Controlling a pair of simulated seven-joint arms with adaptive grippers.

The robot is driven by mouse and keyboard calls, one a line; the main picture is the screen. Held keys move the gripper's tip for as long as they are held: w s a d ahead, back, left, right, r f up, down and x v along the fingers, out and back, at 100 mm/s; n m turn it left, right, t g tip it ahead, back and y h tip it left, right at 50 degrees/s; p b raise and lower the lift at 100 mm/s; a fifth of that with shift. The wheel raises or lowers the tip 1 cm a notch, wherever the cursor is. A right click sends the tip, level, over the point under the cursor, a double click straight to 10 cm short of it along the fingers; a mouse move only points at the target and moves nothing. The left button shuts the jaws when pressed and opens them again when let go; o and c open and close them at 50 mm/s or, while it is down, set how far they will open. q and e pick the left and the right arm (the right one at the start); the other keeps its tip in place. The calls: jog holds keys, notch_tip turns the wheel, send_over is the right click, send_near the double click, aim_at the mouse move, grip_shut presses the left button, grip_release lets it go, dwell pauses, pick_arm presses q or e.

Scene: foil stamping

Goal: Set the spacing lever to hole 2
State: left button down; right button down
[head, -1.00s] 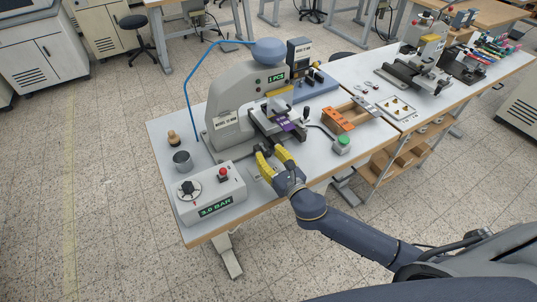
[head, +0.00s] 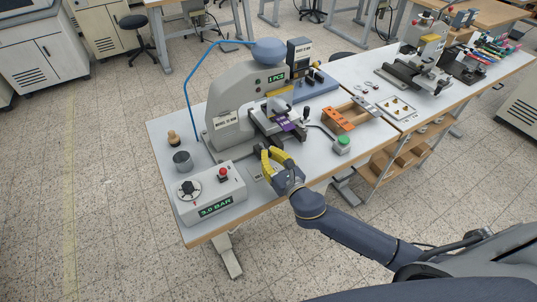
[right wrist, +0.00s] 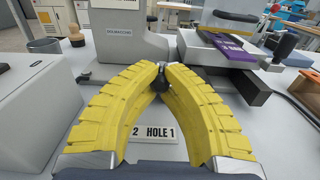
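My right gripper (head: 270,152) is at the front of the stamping press (head: 235,105), above the table edge. In the right wrist view its yellow fingers (right wrist: 161,70) have come together at their tips around a small dark knob, the spacing lever (right wrist: 159,83). The fingers hide most of the lever, and I cannot tell which hole it sits in. My left gripper is not in view.
A control box (head: 212,195) reading 3.0 BAR stands left of the gripper, with a metal cup (head: 182,161) behind it. The press slide with a purple piece (head: 289,125) and a green button (head: 343,142) are to the right.

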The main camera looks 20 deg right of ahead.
jog(key=shift+a+m+h, duration=0.45)
jog(key=shift+m+h, duration=0.25)
jog(key=shift+h, duration=0.4)
jog(key=shift+a+m+h, duration=0.35)
jog(key=shift+m+h, duration=0.45)
jog(key=shift+h, duration=0.45)
jog(key=shift+a+m+h, duration=0.35)
jog(key=shift+m+h, duration=0.45)
jog(key=shift+h, duration=0.45)
jog(key=c, duration=1.3)
grip_release()
jog(key=s, duration=0.4)
jog(key=s+a, duration=0.1)
jog(key=s, duration=0.2)
jog(key=s+a, duration=0.1)
jog(key=s, duration=0.3)
jog(key=shift+s, duration=0.35)
